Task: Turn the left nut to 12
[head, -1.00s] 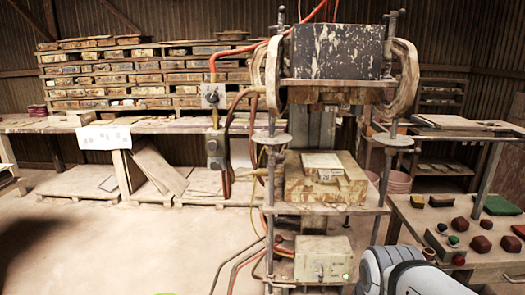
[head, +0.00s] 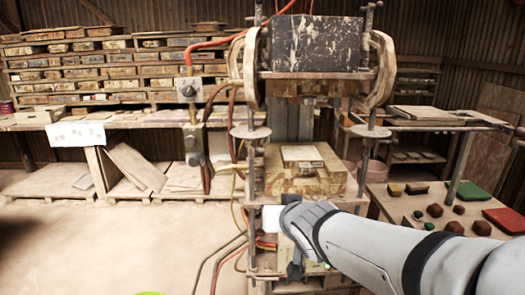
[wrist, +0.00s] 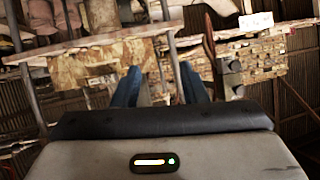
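The press stands in the middle of the head view with a threaded column on each side. The left nut (head: 248,132) looks like a flat pale disc around the left column, below the upper press block. A similar right nut (head: 370,131) sits on the right column. No number marks on the left nut can be read. My arm reaches in from the lower right, its wrist in front of the press's lower part, below the left nut and apart from it. In the wrist view my gripper (wrist: 160,88) has its two blue fingers well apart, with nothing between them.
A stained slab (head: 275,185) lies on the press table and shows tilted in the wrist view (wrist: 100,68). Switch boxes (head: 189,92) with hoses hang left of the press. A side table (head: 395,205) at right holds several coloured pieces. Floor at left is clear.

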